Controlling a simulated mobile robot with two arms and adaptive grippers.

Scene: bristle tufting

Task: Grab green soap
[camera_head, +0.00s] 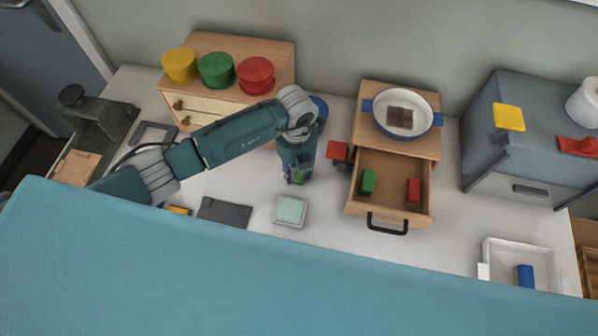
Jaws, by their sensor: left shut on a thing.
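My left gripper (298,180) points down over the white tabletop, left of the open drawer. It is shut on a small green piece, which I take to be the green soap (299,174); the fingers hide most of it. A pale green square dish (291,211) lies on the table just below the gripper in the picture. Another green block (368,182) lies in the open drawer, beside a red block (413,190). My right gripper is not in view.
The wooden drawer (388,213) stands open under a white pot (403,112). A red object (337,151) is close to its left side. A dark grey plate (224,212) lies left of the dish. A white tray (506,249) with a blue block is at lower right.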

